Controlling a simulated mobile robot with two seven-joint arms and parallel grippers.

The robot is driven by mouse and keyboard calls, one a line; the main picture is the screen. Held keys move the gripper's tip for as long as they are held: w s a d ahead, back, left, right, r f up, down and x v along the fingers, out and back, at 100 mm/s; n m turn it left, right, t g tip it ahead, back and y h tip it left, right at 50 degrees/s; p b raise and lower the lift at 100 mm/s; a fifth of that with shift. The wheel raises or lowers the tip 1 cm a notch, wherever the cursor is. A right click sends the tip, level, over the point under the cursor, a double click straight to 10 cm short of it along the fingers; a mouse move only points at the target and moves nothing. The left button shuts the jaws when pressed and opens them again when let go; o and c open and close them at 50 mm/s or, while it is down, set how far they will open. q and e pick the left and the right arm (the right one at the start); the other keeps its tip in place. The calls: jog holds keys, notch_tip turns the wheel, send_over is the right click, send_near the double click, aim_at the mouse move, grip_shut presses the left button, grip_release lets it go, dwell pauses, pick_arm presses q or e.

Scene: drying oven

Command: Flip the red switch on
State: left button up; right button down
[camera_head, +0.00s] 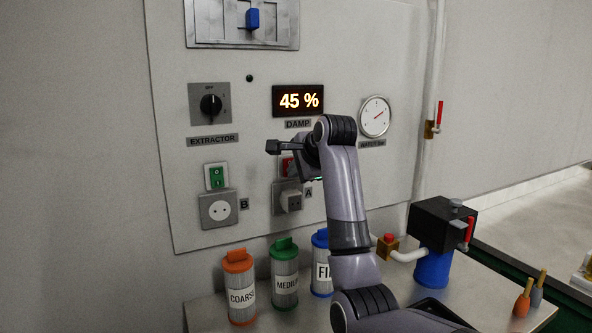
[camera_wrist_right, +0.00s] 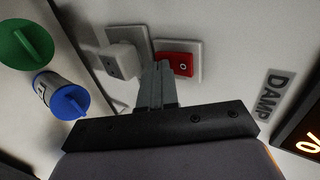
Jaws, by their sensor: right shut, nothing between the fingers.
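The red switch (camera_head: 287,166) is on the wall panel, below the DAMP display and above socket A, mostly hidden by my right gripper. It shows clearly in the right wrist view (camera_wrist_right: 181,65) as a red rocker with a white ring mark, in a pale frame. My right gripper (camera_head: 298,160) is in front of it. In the right wrist view its fingers (camera_wrist_right: 163,66) are shut together and empty, with the tips at the rocker's left edge. I cannot tell whether they touch it. My left gripper is not in view.
A white plug (camera_head: 291,201) sits in socket A just below. A green switch (camera_head: 217,177) and socket B (camera_head: 218,209) are to the left. The extractor knob (camera_head: 210,104) is above them. Filter canisters (camera_head: 239,286) and a black-and-blue pump (camera_head: 443,228) stand on the bench.

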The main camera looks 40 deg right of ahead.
jog(key=shift+w+f+t, duration=0.15)
jog(key=shift+f+t, duration=0.1)
jog(key=shift+t, duration=0.05)
jog(key=shift+r, duration=0.3)
jog(key=shift+d+r+p, duration=0.1)
jog(key=shift+r+p, duration=0.8)
jog(key=shift+r, duration=0.05)
jog(key=shift+f, duration=0.15)
jog(key=shift+f, duration=0.1)
